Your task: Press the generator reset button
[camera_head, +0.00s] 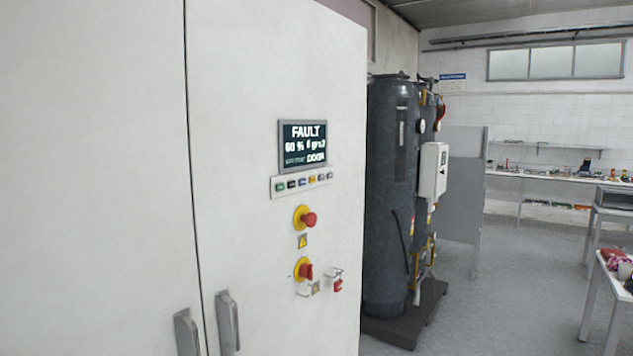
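A white cabinet (270,70) fills the left half of the head view. Its dark display (304,147) reads "FAULT", with smaller text including "DOOR" below. Under the display is a strip of small buttons in several colours (302,183); their labels are too small to read. I cannot tell which one is the reset button. Below the strip are a red mushroom-shaped button (309,219) on a yellow plate and a red switch handle (306,272) on a yellow plate. My gripper is not in view.
Two door handles (227,322) stick out at the cabinet's lower front. A red item like a padlock (338,285) hangs beside the switch. A dark tank (388,200) stands on a base right of the cabinet. Open floor (510,285) lies farther right, with benches beyond.

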